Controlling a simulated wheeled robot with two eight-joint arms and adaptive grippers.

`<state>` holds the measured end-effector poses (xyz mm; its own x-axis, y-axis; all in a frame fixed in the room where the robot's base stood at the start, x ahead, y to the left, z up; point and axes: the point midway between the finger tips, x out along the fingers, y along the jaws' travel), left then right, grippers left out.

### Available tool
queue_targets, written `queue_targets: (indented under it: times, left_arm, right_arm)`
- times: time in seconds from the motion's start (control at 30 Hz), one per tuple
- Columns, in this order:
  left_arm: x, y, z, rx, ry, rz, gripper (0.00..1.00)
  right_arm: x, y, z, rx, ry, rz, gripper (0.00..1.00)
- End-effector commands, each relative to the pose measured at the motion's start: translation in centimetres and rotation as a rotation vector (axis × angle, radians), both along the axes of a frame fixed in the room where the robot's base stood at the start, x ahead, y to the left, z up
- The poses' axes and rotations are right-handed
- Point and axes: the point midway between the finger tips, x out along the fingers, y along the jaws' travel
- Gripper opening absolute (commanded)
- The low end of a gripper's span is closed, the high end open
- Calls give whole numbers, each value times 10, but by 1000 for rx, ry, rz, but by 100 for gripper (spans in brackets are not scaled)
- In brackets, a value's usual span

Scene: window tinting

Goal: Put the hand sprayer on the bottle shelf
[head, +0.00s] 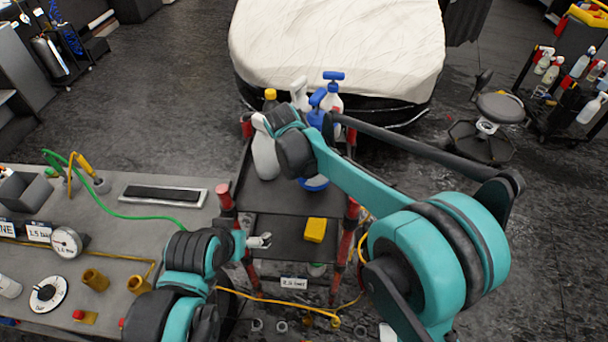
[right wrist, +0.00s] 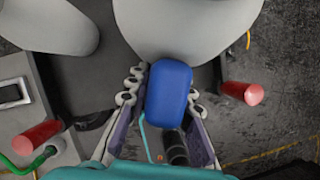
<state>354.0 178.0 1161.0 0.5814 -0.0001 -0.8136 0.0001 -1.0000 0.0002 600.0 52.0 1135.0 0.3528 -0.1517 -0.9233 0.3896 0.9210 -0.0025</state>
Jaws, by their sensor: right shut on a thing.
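A hand sprayer with a blue head (head: 317,97) is at my right gripper, over the dark bottle shelf (head: 255,197) of the red-posted cart. In the right wrist view, my right gripper (right wrist: 162,103) is shut around the blue head (right wrist: 169,88), with a large white body (right wrist: 185,30) beyond it. In the head view my arm hides the fingers and most of the sprayer.
A white bottle (head: 264,155) stands left of the held sprayer. A yellow-capped bottle (head: 270,96) and a blue-topped spray bottle (head: 333,88) stand behind. A yellow block (head: 315,230) lies on the cart's front part. A workbench (head: 130,220) is at left; a covered car part (head: 335,45) is behind.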

Motion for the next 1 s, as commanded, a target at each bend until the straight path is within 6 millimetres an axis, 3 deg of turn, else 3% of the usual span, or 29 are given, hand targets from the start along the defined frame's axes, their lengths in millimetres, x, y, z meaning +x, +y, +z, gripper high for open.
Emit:
queue_targets:
  times: [0.23,0.6,0.63,0.7,1.0]
  left_arm:
    - [0,0,-7,0,0,0,96]
    - [0,0,-9,0,0,0,96]
    - [0,0,-9,0,0,0,96]
    - [0,0,-9,0,0,0,96]
    - [0,0,-8,0,0,0,96]
  right_arm:
    - [0,-1,-34,0,-1,0,0]
    - [0,-1,-38,0,-1,0,0]
    - [0,-1,-39,0,0,0,27]
    - [0,-1,-38,0,0,0,42]
    - [0,-1,-37,0,0,0,42]
